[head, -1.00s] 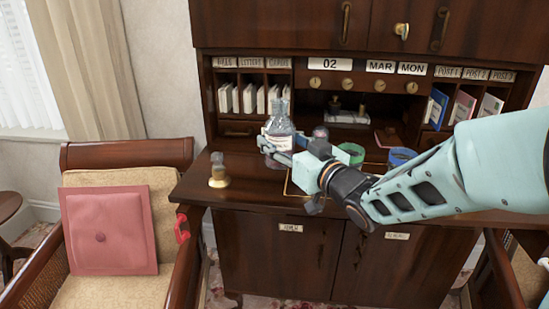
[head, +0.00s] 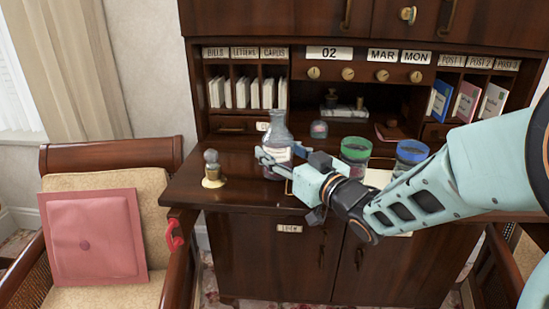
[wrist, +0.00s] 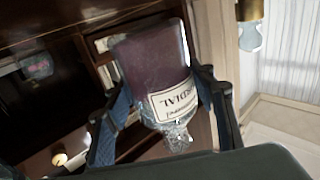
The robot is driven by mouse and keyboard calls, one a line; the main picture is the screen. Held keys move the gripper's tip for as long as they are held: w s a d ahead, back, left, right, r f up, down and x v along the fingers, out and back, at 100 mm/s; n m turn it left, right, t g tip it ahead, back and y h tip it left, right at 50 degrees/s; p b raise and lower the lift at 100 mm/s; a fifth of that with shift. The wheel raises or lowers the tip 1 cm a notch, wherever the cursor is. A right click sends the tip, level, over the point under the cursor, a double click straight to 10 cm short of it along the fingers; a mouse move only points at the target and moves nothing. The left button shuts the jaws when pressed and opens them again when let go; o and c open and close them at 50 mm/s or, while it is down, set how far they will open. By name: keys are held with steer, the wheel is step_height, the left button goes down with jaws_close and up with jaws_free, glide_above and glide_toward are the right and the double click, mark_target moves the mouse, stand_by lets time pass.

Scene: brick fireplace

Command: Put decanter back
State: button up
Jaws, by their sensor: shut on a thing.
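The decanter (head: 278,150) is a clear glass bottle with a narrow neck, a pale label and dark purple contents. It is upright at the desk top (head: 240,195); whether its base touches the wood I cannot tell. My gripper (head: 275,163) is shut on its body from the right and front. In the wrist view the decanter (wrist: 152,75) appears upside down, its "Cordial" label readable in part, with a finger of my gripper (wrist: 160,110) on each side. Its mouth shows no stopper that I can make out.
A small glass piece with a gold base (head: 213,170) stands left of the decanter. A green-rimmed jar (head: 355,155) and a blue-rimmed jar (head: 411,153) stand to the right. Pigeonholes (head: 245,85) rise behind. A chair with a pink cushion (head: 92,235) is at left.

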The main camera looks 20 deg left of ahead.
steer(key=shift+f, duration=0.35)
steer(key=shift+f+b, duration=0.2)
steer(key=shift+b, duration=0.1)
steer(key=o, duration=1.8)
steer(key=shift+s, duration=0.1)
steer(key=shift+d+r+p, duration=0.1)
steer(key=shift+r+p, duration=0.05)
steer(key=shift+p, duration=0.15)
steer(key=v, duration=1.2)
